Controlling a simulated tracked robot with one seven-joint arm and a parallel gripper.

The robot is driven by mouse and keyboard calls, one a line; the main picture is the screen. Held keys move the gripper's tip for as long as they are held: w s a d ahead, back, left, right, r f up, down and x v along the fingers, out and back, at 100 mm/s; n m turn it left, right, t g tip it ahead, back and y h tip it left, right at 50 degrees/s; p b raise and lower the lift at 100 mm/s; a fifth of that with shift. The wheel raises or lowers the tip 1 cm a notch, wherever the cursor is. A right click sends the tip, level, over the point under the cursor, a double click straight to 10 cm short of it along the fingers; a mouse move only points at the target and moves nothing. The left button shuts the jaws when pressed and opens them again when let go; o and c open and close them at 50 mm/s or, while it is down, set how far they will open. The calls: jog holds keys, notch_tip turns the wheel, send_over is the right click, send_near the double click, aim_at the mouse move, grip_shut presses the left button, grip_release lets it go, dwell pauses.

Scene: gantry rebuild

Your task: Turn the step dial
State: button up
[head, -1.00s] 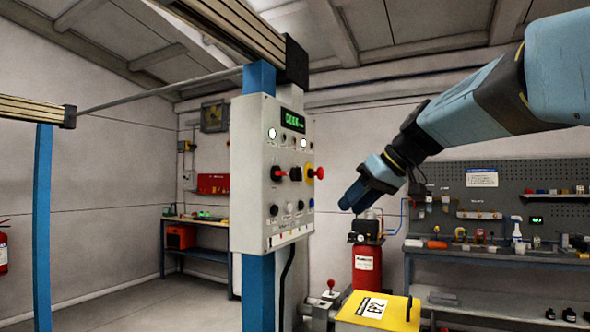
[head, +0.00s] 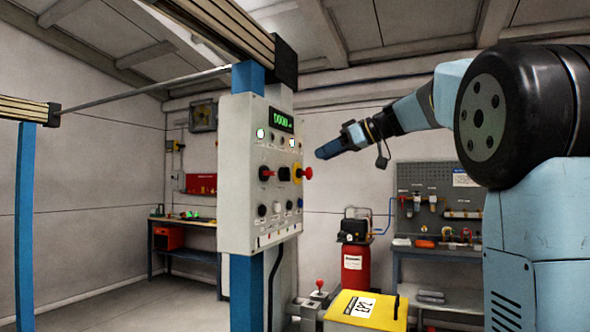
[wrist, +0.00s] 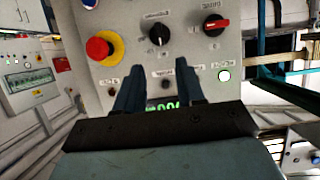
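The grey control panel (head: 240,190) stands on a blue post. Across its middle are a red-handled switch (head: 266,173), a black dial (head: 284,174) and a red mushroom button (head: 306,173) on a yellow ring. In the wrist view, which is upside down, the black dial (wrist: 160,33) with a white pointer mark lies just beyond my fingertips, between the mushroom button (wrist: 100,47) and the red-handled switch (wrist: 215,25). Labels are too small to read. My gripper (wrist: 157,68) is open and empty, facing the panel, not touching it. It shows right of the panel in the head view (head: 322,153).
A green display (head: 282,120) and lit lamps are on the upper panel, smaller knobs below. A yellow box (head: 350,306) and red tank (head: 353,265) stand right of the post. A workbench (head: 440,253) is behind. The air right of the panel is free.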

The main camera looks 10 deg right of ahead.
aim_at(290, 170)
jog(key=x, duration=1)
jog(key=shift+w+a+f, duration=0.1)
jog(key=shift+a+f, duration=0.05)
jog(key=shift+a, duration=0.05)
jog(key=shift+c, duration=0.3)
grip_shut()
